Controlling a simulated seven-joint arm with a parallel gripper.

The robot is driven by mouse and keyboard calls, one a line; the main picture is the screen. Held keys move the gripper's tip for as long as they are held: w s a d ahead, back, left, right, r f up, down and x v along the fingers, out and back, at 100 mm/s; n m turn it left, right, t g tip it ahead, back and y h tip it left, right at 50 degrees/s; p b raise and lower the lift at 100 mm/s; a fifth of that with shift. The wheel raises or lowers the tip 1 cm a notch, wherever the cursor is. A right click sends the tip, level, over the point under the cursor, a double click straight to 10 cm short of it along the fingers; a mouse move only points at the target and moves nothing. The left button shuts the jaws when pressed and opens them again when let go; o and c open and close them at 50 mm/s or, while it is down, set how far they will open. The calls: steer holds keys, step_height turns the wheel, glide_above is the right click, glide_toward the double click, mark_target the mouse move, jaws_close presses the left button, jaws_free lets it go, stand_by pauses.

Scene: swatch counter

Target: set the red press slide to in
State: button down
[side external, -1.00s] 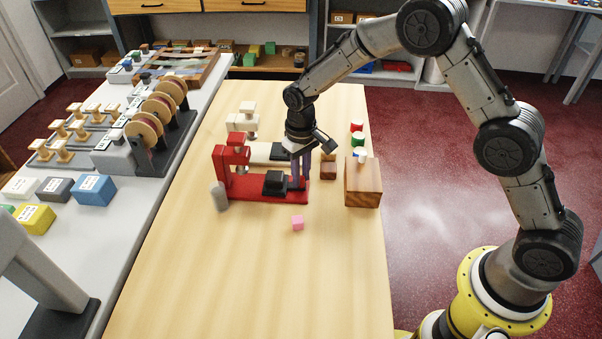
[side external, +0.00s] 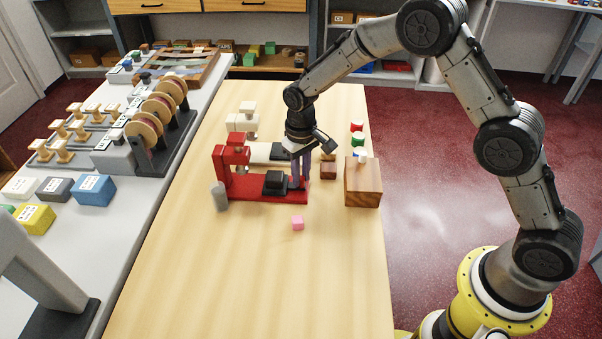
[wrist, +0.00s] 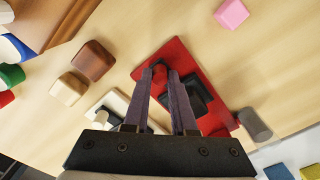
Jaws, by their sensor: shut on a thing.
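The red press (side external: 232,163) stands on the table with its long red base pointing right. Its black slide (side external: 274,182) sits on the base, to the right of the press head and clear of it. In the wrist view the slide's black block (wrist: 203,98) lies on the red base (wrist: 181,56). My gripper (side external: 300,184) points down at the slide's right end, near the base's outer end. Its fingers (wrist: 163,73) are shut on a small dark part of the slide, mostly hidden between them.
A white press (side external: 243,121) stands just behind the red one. A grey cylinder (side external: 220,196) is at the red press's left end. A pink cube (side external: 297,223) lies in front. A wooden block (side external: 363,183) and small coloured pieces stand at right. The front table is clear.

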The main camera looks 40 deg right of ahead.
mark_target(283, 175)
stand_by(0.4)
steer(key=shift+w+a+r, duration=0.1)
steer(key=shift+w+a, duration=1.4)
steer(key=shift+w, duration=0.05)
steer(key=c, duration=0.7)
jaws_free()
step_height(283, 175, up, 14)
steer(key=shift+f, duration=0.1)
